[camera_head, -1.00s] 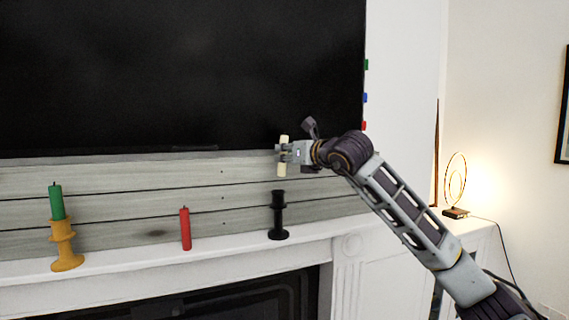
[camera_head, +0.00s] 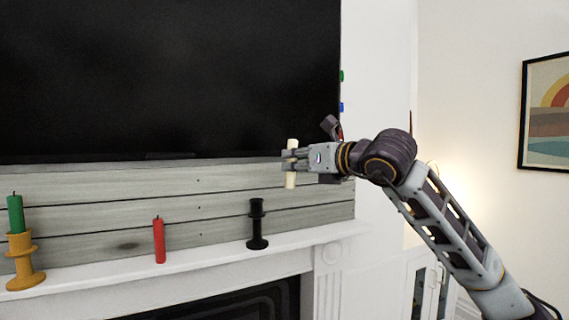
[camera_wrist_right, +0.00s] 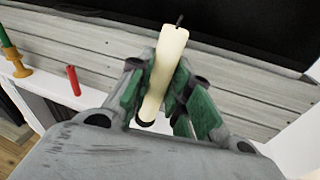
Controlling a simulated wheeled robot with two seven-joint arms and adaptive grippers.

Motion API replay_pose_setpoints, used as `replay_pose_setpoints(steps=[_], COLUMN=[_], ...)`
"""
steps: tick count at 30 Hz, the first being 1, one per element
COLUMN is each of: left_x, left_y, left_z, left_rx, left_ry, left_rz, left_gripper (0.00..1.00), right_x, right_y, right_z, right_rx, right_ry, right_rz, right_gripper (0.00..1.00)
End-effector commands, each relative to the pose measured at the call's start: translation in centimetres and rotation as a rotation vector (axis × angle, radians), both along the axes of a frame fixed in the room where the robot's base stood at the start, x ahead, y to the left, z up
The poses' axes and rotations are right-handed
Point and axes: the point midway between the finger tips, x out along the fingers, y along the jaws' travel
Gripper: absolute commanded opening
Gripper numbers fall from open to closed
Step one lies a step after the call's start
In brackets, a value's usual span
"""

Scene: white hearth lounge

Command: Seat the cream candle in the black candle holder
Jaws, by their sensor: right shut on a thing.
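My right gripper (camera_head: 292,160) is shut on the cream candle (camera_head: 291,182) and holds it nearly upright, above and to the right of the black candle holder. In the right wrist view the cream candle (camera_wrist_right: 163,75) sits between the fingers, tilted, with its dark wick at the top. The black candle holder (camera_head: 257,225) stands upright and empty on the white mantel in the head view. The candle's lower end is apart from the holder. The holder does not show in the right wrist view. My left gripper is not in view.
A red candle (camera_head: 159,241) stands on the mantel (camera_head: 205,251) left of the black holder. A green candle (camera_head: 15,213) sits in a yellow holder (camera_head: 25,265) at the far left. The dark screen (camera_head: 170,80) hangs behind, above grey planks (camera_head: 110,200).

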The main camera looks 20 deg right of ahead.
Motion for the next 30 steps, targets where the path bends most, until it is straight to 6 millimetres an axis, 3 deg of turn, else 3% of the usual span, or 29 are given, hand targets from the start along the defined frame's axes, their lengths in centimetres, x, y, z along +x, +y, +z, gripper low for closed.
replay_pose_setpoints(steps=[15, 30], left_x=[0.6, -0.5], left_y=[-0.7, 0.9], left_z=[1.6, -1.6], left_rx=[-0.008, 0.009], left_ry=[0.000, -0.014], left_rz=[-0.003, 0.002], left_gripper=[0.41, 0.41], right_x=[-3.3, -5.1], right_y=[-1.0, -1.6], right_z=[0.3, 1.2], right_rx=[-0.004, -0.036], right_ry=[0.014, 0.120], right_rz=[-0.002, -0.002], right_gripper=[0.00, 0.00])
